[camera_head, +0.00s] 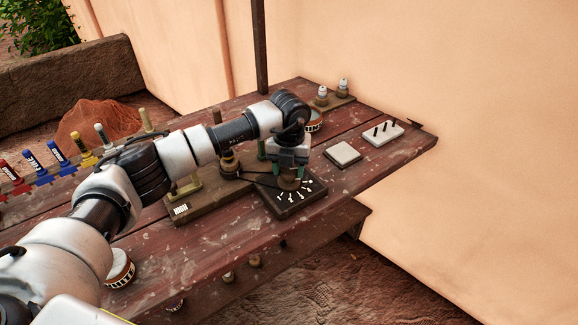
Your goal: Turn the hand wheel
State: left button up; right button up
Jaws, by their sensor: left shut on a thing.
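The hand wheel (289,183) is a small round brownish piece on a dark square plate (272,201) with white marks, on the wooden bench. My left gripper (289,168) reaches down over it from above and is shut on it. The jaws and wrist hide much of the wheel's top. A dark band runs from near the plate toward a post with a brass-coloured part (229,163) on a wooden base (190,207). My right gripper is not in view.
The red-brown bench (385,160) also bears a pale square tile (342,154), a white block with dark pegs (383,133), and two small white-topped pieces (343,86) at the back. Several coloured tubes (57,153) stand at left. A tan wall (480,130) rises behind.

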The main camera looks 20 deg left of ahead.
aim_at(289, 170)
pick_arm(q)
jog(key=shift+r, duration=0.1)
jog(key=o, duration=0.9)
notch_tip(289, 170, up, 11)
jog(key=shift+f+b, duration=0.1)
jog(key=shift+b, duration=0.45)
jog(key=shift+f, duration=0.15)
